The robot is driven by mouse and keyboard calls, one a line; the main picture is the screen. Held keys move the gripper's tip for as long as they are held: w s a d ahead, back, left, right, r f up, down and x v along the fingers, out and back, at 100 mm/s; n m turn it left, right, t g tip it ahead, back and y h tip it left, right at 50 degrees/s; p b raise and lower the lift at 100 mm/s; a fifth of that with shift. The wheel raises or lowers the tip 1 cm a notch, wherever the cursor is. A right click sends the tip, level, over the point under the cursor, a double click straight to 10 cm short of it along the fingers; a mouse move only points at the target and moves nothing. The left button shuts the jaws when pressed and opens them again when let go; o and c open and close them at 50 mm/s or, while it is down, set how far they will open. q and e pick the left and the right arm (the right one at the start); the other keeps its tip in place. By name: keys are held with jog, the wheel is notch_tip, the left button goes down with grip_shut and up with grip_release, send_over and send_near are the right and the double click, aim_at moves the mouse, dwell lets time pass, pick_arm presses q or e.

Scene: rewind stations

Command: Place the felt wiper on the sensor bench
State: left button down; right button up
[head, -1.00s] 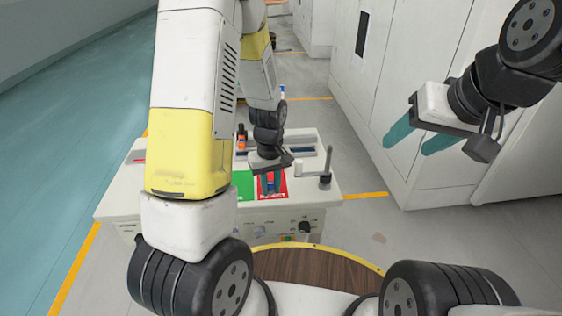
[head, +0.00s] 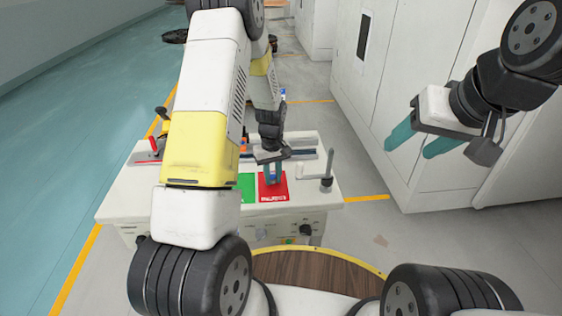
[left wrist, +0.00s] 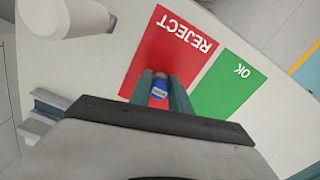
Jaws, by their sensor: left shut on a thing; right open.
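The white bench (head: 125,208) stands ahead of me, with a red REJECT pad (left wrist: 150,45) and a green OK pad (left wrist: 228,88) on its top. My left gripper (head: 273,178) is over the red pad. In the left wrist view its teal fingers (left wrist: 159,88) are shut on a small blue thing (left wrist: 158,91) with a pale band. Most of this thing is hidden between the fingers, and I cannot tell whether it is the felt wiper or touches the pad. My right gripper (head: 409,143) is open and empty, off to the right of the bench.
A grey post (head: 327,168) stands at the bench's right end. A red item (head: 152,144) is at its back left, partly behind my left arm. White cabinets (head: 420,80) stand to the right. A round wood-topped surface with yellow edging (head: 310,264) is close in front.

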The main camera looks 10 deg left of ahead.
pick_arm(q)
jog(key=c, duration=1.2)
grip_release()
jog(key=shift+f, duration=0.15)
notch_tip(320, 180, up, 12)
notch_tip(320, 180, up, 15)
jog(key=m+t+h, duration=0.1)
jog(key=m+t, duration=0.2)
send_over(273, 174)
jog(key=s, duration=0.9)
jog(key=s+d+r+m+t, duration=0.1)
jog(key=s+r+m, duration=0.1)
jog(key=s, duration=0.5)
jog(key=s+d+r+m+t+h, duration=0.1)
jog(key=s+r+t, duration=0.1)
jog(key=s+r, duration=0.3)
jog(key=s, duration=0.3)
jog(key=shift+s+r+m, duration=0.15)
jog(key=shift+s+m, duration=0.05)
jog(key=shift+m, duration=0.2)
